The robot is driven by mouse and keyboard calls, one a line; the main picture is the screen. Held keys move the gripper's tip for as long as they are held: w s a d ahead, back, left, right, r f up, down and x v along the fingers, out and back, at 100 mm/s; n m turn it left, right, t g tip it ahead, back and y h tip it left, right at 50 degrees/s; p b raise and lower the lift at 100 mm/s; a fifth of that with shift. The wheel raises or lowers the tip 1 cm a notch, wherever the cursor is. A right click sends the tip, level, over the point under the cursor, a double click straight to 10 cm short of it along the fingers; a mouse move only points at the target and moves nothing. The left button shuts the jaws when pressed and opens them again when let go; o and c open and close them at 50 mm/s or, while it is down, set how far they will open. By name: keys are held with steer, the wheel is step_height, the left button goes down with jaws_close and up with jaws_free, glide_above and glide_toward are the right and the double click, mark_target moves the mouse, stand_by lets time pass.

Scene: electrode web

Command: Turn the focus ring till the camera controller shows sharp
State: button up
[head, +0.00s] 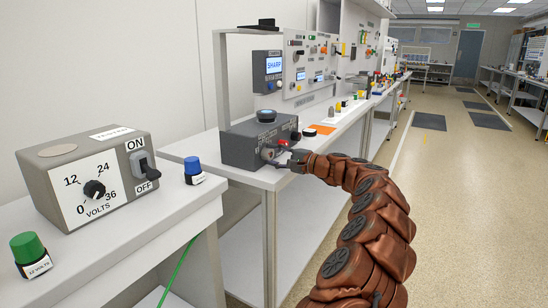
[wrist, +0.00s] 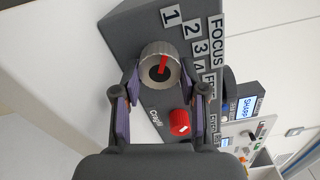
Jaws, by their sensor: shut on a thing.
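The focus ring (wrist: 160,69) is a ridged silver knob with a red pointer, on the face of a dark grey box (head: 245,147). Numbers beside it read 1 to 4 next to the word FOCUS. My gripper (wrist: 167,84) is shut on the ring, with one finger on either side of it. In the head view my gripper (head: 284,160) reaches the box's front and mostly hides the ring. The camera controller (head: 267,71) stands behind the box, and its blue screen reads SHARP. Its screen (wrist: 245,106) also reads SHARP in the wrist view.
A red knob (wrist: 180,122) sits close to the ring, between my fingers. A volts box (head: 95,180) with a dial and switch stands on the near bench, by a blue knob (head: 193,170) and a green knob (head: 29,252). The floor (head: 430,175) at right is open.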

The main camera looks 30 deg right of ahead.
steer(key=o, duration=1.1)
steer(key=shift+o, duration=0.2)
steer(key=shift+r+m+p, duration=0.1)
steer(key=shift+m+p, duration=0.2)
steer(key=shift+p, duration=0.25)
